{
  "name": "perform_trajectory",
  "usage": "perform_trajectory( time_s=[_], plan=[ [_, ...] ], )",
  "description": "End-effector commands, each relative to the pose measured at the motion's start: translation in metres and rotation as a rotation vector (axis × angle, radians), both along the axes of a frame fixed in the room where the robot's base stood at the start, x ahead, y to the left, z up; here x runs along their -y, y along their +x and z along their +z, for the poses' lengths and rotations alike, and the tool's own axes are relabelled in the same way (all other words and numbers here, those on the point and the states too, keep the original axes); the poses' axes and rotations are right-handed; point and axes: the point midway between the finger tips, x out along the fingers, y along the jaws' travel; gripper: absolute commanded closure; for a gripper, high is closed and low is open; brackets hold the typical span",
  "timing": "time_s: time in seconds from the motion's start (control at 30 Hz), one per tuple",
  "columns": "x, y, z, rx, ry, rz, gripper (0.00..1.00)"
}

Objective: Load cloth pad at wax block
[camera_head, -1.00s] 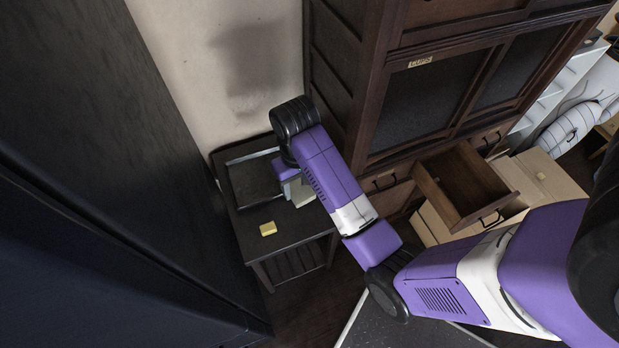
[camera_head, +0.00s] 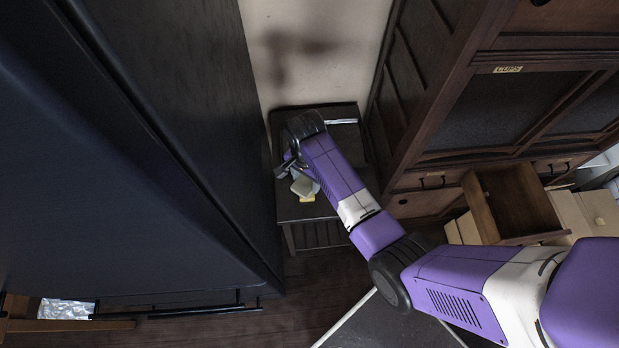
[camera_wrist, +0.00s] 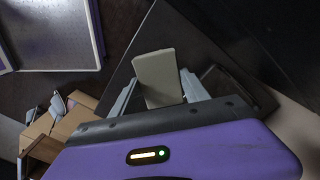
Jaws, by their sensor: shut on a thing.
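My gripper (camera_head: 292,170) is shut on a pale grey-green pad, the cloth pad (camera_head: 303,186), above the small dark table (camera_head: 293,212). In the wrist view the pad (camera_wrist: 158,76) sticks out between the two grey fingers (camera_wrist: 160,95). A yellow block, the wax block (camera_head: 308,199), lies on the table. Only its near edge shows below the pad in the head view; the pad covers the rest. I cannot tell whether the pad touches it. The wax block does not show in the wrist view.
A tall dark panel or cabinet (camera_head: 190,120) stands close on the left of the table. A brown wooden cabinet (camera_head: 410,110) with an open drawer (camera_head: 510,200) stands on the right. A wall (camera_head: 300,60) is behind. A tray (camera_head: 341,122) lies at the table's back, partly behind my arm.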

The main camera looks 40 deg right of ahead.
Motion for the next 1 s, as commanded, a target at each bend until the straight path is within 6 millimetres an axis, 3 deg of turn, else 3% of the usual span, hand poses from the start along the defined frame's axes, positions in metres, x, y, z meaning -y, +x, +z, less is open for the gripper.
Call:
perform_trajectory(
  time_s=[0.27, 0.7, 1.0],
  plan=[
    [0.000, 0.000, -0.014, 0.000, 0.000, -0.012, 0.79],
    [0.000, -0.001, -0.055, 0.000, 0.000, -0.011, 0.79],
    [0.000, -0.001, -0.060, 0.000, 0.000, -0.010, 0.79]
  ],
)
